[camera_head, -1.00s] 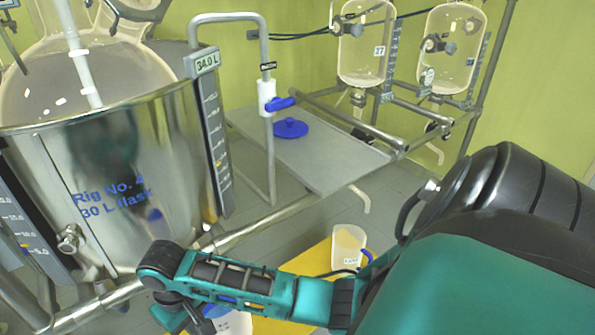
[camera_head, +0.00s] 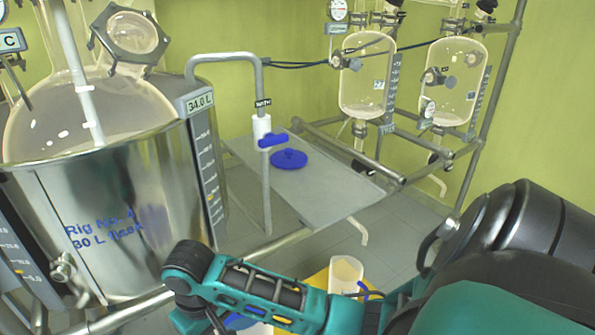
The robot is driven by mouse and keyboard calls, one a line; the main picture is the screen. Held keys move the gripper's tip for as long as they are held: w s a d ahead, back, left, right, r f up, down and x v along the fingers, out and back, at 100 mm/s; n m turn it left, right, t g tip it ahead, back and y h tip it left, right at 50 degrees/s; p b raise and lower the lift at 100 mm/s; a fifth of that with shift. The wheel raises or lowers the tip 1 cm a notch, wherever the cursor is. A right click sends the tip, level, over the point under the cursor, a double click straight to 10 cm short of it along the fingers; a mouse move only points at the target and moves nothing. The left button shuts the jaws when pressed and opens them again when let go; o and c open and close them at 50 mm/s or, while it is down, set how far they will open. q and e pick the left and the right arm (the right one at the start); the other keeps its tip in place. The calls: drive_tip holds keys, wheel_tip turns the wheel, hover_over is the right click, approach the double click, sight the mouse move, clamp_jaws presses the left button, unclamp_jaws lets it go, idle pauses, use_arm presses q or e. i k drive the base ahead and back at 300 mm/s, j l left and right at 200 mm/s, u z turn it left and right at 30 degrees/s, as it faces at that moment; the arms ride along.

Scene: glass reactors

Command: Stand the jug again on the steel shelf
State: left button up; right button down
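A translucent white jug (camera_head: 345,272) with a blue handle stands on a yellow surface at the lower middle, partly hidden by my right arm. The steel shelf (camera_head: 322,196) is a flat grey plate beyond it, with a round blue lid (camera_head: 289,159) on it. My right arm crosses the bottom from the right; its gripper (camera_head: 214,322) is at the lower edge, mostly cut off, and its fingers cannot be made out clearly. A blue and white object (camera_head: 238,322) shows beside it, mostly hidden. My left gripper is not in view.
A large steel vessel (camera_head: 120,210) with a glass flask fills the left. A pipe with a blue-handled tap (camera_head: 271,140) rises beside the shelf. Two glass vessels (camera_head: 368,80) hang on a frame at the back right. The shelf's front part is clear.

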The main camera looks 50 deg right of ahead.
sight(331, 185)
drive_tip(key=k+l, duration=0.1)
drive_tip(key=l, duration=0.55)
drive_tip(key=k+l+z, duration=0.1)
drive_tip(key=l, duration=0.6)
drive_tip(key=k+l, duration=0.15)
drive_tip(key=l, duration=0.5)
drive_tip(key=k+l+z, duration=0.1)
drive_tip(key=l, duration=0.6)
